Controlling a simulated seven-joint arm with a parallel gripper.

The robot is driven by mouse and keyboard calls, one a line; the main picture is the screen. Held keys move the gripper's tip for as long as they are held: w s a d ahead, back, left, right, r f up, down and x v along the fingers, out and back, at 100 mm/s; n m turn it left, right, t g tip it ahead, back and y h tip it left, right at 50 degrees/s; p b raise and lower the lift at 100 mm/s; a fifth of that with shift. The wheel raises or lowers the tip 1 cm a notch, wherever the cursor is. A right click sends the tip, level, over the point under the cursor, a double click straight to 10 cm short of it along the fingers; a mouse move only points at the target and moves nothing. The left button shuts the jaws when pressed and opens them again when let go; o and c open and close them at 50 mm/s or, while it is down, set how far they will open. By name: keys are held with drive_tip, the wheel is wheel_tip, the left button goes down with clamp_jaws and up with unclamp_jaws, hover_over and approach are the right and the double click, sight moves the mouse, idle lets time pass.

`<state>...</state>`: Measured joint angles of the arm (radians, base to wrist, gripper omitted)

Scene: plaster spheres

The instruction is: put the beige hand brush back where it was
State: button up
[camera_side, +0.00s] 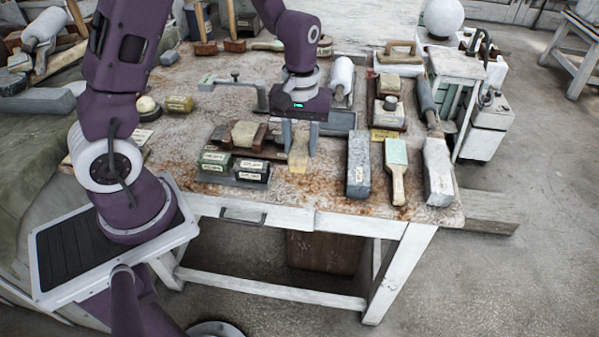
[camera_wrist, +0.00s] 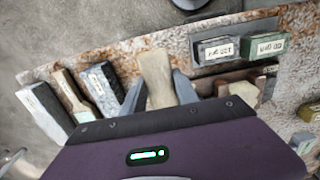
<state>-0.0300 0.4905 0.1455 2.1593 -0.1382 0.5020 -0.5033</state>
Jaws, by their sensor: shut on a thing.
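My gripper (camera_side: 300,143) is over the front middle of the table and points down. It is shut on the beige hand brush (camera_side: 298,160), with one finger on each side. In the wrist view the brush (camera_wrist: 156,78) sticks out between the two fingers, its pale wide end away from the palm. Its upper part is hidden by my gripper. I cannot tell whether its lower end touches the table.
Left of the brush stand labelled blocks (camera_side: 250,171) on a dark tray. To its right lie a grey block (camera_side: 358,168), a green-and-wood brush (camera_side: 396,168) and a pale block (camera_side: 437,172). Rusty tabletop (camera_side: 325,180) is bare between the brush and grey block.

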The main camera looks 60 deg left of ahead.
wheel_tip(320, 180, down, 7)
drive_tip(key=shift+r, duration=0.2)
drive_tip(key=shift+f, duration=0.1)
drive_tip(key=o, duration=1.2)
